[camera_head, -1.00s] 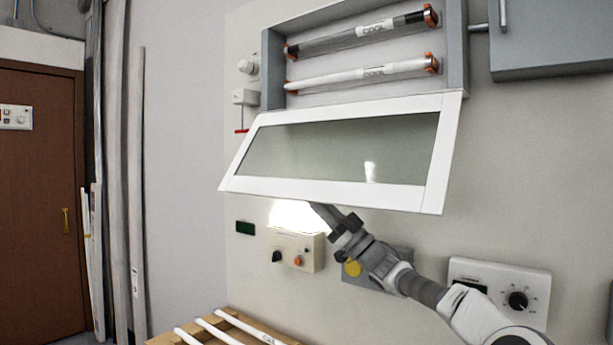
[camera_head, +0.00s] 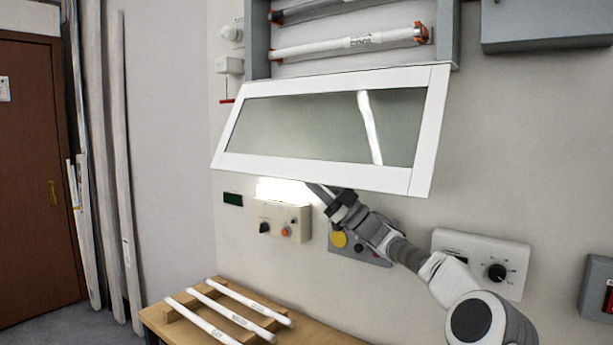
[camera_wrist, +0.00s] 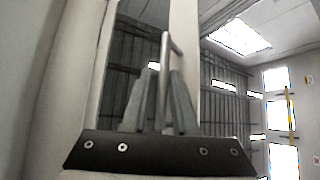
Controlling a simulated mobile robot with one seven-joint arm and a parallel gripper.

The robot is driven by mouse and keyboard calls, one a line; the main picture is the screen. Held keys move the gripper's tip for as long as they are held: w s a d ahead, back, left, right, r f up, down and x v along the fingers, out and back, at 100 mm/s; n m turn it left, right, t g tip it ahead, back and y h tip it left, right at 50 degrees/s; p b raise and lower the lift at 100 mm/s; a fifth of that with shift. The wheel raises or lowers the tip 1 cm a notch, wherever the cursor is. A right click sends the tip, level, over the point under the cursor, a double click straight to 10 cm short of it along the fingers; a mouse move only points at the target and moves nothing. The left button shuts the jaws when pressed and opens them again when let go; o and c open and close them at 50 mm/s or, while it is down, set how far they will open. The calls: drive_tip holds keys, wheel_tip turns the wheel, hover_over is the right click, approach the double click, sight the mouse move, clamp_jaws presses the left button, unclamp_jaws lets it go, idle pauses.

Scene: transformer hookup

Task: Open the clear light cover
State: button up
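The light cover (camera_head: 433,130) is a white frame with a clear pane. It stands swung out and tilted below the grey light box (camera_head: 452,35), whose tubes show above it. My gripper (camera_wrist: 163,95) is at the cover's lower edge. In the wrist view, its two grey fingers stand close on both sides of a thin metal handle bar (camera_wrist: 165,50) and appear shut on it. In the head view, the fingertips and the handle are hidden behind the cover's lower edge.
A control box with knobs (camera_head: 282,220) and a grey panel with a yellow button (camera_head: 339,239) are on the wall below. A dial box (camera_head: 480,262) is near my arm. White tubes (camera_head: 240,298) lie on a wooden bench (camera_head: 163,322). A grey cabinet (camera_head: 545,25) is at upper right.

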drive_tip(key=shift+o, duration=1)
drive_tip(key=shift+a+f, duration=0.1)
drive_tip(key=shift+a, duration=0.1)
drive_tip(key=shift+d+f, duration=0.1)
drive_tip(key=v, duration=0.7)
drive_tip(key=shift+s+d, duration=0.1)
drive_tip(key=shift+d, duration=0.05)
